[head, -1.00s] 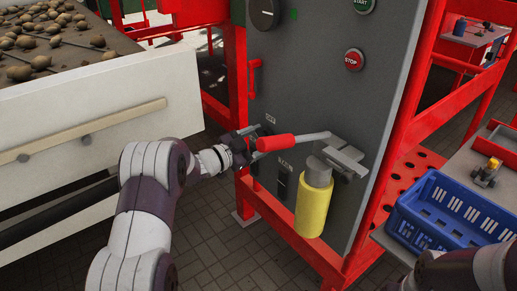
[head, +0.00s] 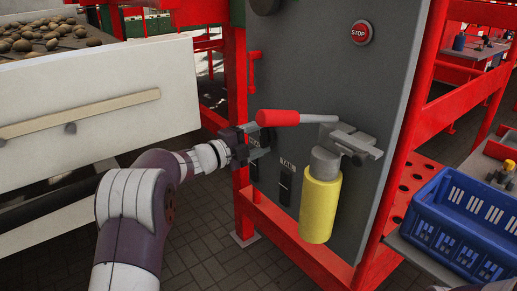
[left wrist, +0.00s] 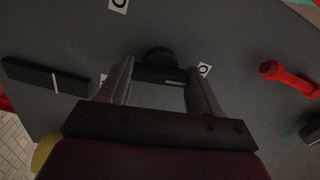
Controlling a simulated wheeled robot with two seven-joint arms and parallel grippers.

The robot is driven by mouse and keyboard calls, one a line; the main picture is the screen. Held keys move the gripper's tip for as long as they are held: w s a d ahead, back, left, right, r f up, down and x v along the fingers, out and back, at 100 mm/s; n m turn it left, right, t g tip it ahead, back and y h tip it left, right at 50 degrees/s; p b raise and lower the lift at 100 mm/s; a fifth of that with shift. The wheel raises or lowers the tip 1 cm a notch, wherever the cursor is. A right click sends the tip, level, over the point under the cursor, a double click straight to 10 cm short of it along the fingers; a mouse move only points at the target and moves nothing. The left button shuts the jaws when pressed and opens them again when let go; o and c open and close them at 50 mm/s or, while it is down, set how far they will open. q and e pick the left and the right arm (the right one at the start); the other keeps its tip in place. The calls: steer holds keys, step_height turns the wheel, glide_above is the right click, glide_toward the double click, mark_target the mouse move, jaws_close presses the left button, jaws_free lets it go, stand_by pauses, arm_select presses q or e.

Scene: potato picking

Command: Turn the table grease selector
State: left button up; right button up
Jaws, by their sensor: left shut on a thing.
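The grey control panel (head: 330,75) carries two black selectors. My left gripper (head: 262,142) is at the panel's left edge, under the red lever grip, and is shut on the left selector. In the left wrist view, the fingers (left wrist: 160,92) stand on either side of this dark selector (left wrist: 158,58), and a white mark shows between them. The other selector (head: 285,185) is to the right and lower, free of the gripper. In the left wrist view it is a black bar with a white line (left wrist: 45,77). My right gripper is out of view.
A pump lever with a red grip (head: 278,118) sticks out just above my left gripper. A yellow cylinder (head: 320,208) hangs beside the selectors. A red STOP button (head: 361,32) is higher up. Red frame posts (head: 236,90) flank the panel. A blue crate (head: 462,222) stands at right.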

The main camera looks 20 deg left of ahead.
arm_select(q)
steer(key=shift+f+m+b, duration=0.1)
steer(key=shift+m+b, duration=0.7)
steer(key=shift+m, duration=0.1)
steer(key=o, duration=1.1)
steer(key=shift+c, duration=0.2)
steer(key=p+v, duration=0.1)
steer(key=v, duration=1.1)
steer(key=shift+s+a, duration=0.2)
steer(key=shift+s, duration=0.05)
